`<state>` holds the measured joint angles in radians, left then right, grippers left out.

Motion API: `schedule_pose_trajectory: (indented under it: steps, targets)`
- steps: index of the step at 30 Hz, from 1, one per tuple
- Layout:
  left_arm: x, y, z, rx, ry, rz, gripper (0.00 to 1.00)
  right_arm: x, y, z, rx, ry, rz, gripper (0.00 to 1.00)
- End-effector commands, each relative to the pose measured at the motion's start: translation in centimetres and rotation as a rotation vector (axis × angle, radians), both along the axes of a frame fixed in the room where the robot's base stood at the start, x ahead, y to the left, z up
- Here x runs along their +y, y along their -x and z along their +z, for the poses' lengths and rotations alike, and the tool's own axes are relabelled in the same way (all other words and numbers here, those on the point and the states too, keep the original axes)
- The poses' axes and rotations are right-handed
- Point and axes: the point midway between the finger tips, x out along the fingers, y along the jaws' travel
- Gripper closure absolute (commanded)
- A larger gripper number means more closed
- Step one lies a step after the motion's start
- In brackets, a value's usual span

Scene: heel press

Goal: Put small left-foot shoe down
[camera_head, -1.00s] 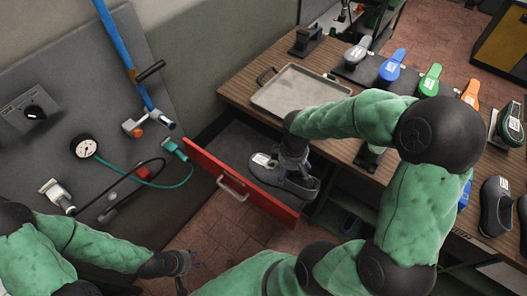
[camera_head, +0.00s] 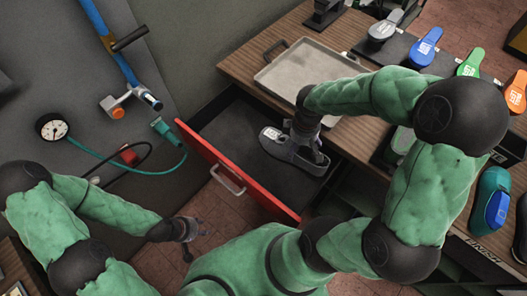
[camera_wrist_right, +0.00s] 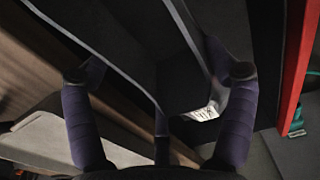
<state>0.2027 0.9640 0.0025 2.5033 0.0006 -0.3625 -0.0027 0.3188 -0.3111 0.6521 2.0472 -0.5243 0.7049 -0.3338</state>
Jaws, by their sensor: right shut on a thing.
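The small shoe (camera_head: 284,149) is dark grey with a white label near its toe. In the head view it is within the outline of the open red-fronted drawer (camera_head: 222,125), toe toward the upper left. I cannot tell whether its sole touches the drawer floor. My right gripper (camera_head: 305,142) comes from above and is shut on the heel end.
A grey metal tray (camera_head: 277,77) lies on the wooden bench behind the drawer. Coloured shoe forms, including a blue one (camera_head: 424,47), stand along the bench. A gauge (camera_head: 52,127) and teal hose are on the left wall panel. Bare drawer floor shows left of the shoe.

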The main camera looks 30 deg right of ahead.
Motion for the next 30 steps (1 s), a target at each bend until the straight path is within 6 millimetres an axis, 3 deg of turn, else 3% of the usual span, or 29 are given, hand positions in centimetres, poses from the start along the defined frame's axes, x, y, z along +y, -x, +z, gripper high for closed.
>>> schedule_pose_trajectory:
  steps: [5,18,24,30]
  targets:
    - [0.0,0.0,-1.0,0.0,0.0,0.0,0.6,0.1,-0.6,-1.0,-0.001,0.001,0.001,0.63]
    - [0.0,0.0,-3.5,0.0,0.0,0.0,0.6,1.6,-9.0,-5.0,-0.001,0.0,0.002,0.63]
    - [0.0,0.0,-4.8,0.0,0.0,0.0,0.6,2.1,-11.6,-8.2,0.0,0.0,0.001,0.63]
    - [0.0,0.0,-5.3,0.0,0.0,0.0,0.6,2.3,-13.0,-9.6,-0.001,0.001,0.0,0.63]
